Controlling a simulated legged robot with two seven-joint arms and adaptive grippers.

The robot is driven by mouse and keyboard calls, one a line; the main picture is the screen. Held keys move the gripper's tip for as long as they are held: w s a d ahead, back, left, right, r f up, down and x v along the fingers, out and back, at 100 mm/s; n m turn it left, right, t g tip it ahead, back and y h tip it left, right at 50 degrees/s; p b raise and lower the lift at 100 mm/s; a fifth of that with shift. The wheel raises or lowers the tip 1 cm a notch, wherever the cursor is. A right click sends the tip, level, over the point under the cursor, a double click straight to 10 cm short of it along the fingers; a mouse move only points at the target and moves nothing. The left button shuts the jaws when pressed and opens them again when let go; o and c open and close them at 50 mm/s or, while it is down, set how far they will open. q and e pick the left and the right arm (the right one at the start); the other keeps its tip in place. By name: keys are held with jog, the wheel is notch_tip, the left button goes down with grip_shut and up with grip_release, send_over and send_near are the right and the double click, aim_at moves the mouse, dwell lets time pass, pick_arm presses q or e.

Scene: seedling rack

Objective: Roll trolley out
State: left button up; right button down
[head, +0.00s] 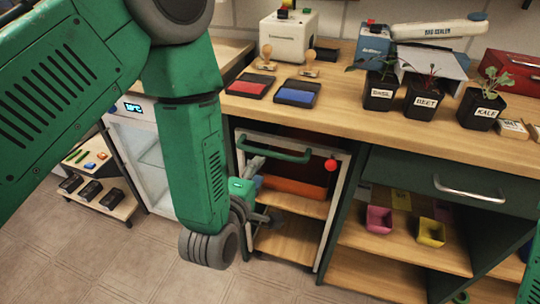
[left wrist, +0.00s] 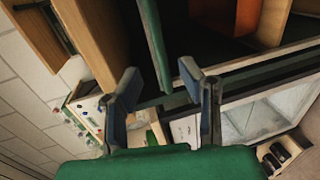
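The trolley (head: 318,212) stands in the bay under the counter. It has a pale frame, wooden shelves, a green bar handle (head: 275,148) across its top front and a red ball at its upper right corner. My left gripper (head: 268,190) is in front of the trolley, just below the handle and partly hidden by my forearm. In the left wrist view my left gripper (left wrist: 165,92) has its fingers spread apart. A green bar, apparently the handle (left wrist: 153,40), shows in line with the gap between them; contact cannot be told. My right gripper is out of view.
A glass-door fridge (head: 140,150) stands left of the trolley, with a low shelf unit (head: 100,185) further left. A drawer (head: 445,185) and open shelves are to the right. Potted seedlings and ink pads stand on the counter (head: 350,105). The tiled floor (head: 120,265) in front is clear.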

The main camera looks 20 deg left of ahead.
aim_at(271, 154)
pick_arm(q)
jog(key=shift+b+x, duration=0.55)
jog(key=shift+x, duration=4.05)
jog(key=shift+d, duration=0.1)
grip_shut()
